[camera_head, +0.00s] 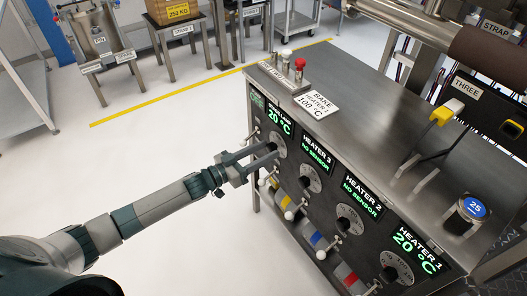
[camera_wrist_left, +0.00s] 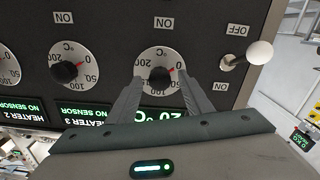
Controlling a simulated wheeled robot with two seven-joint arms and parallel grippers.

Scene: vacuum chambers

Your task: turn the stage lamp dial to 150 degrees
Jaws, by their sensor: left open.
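The stage lamp dial (camera_head: 278,143) is at the far left end of the cabinet's front panel, under a green 20 °C display (camera_head: 279,120). In the left wrist view the same dial (camera_wrist_left: 161,74) appears upside down, a black knob on a pale scale plate. Its red pointer is near the 0 mark. My left gripper (camera_head: 274,152) is open, with its fingertips at the dial. In the left wrist view the two fingers of my left gripper (camera_wrist_left: 161,82) lie on either side of the knob, with gaps visible. Contact cannot be told. My right gripper does not show.
Heater dials (camera_head: 311,178) continue along the panel, with displays above and white-knobbed toggle levers (camera_head: 290,215) below. A toggle with a white ball (camera_wrist_left: 259,54) sits close beside the lamp dial. A "BAKE" card (camera_head: 317,104) lies on the cabinet top. The floor left of the panel is clear.

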